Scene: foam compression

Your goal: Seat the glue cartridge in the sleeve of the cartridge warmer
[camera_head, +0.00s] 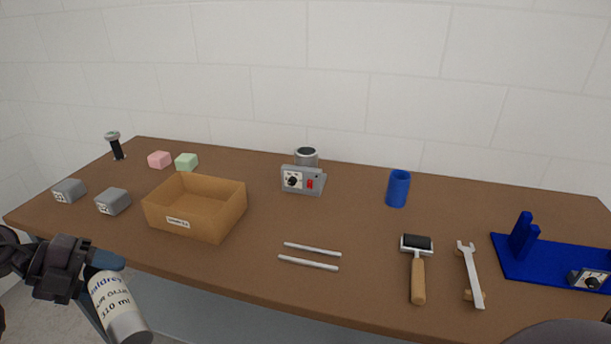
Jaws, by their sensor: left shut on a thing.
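The cartridge warmer (303,180) stands toward the back middle of the table, a grey box with a dial and red switch. Its sleeve (307,153) is an upright grey cylinder with a dark open top.
A cardboard box (228,212) stands between the cartridge and the warmer, beside grey blocks (113,203). Two metal rods (310,256) lie in front of the warmer. Right of it are a blue cup (398,188), a roller (418,280), a wrench (471,275) and a blue fixture (555,262).

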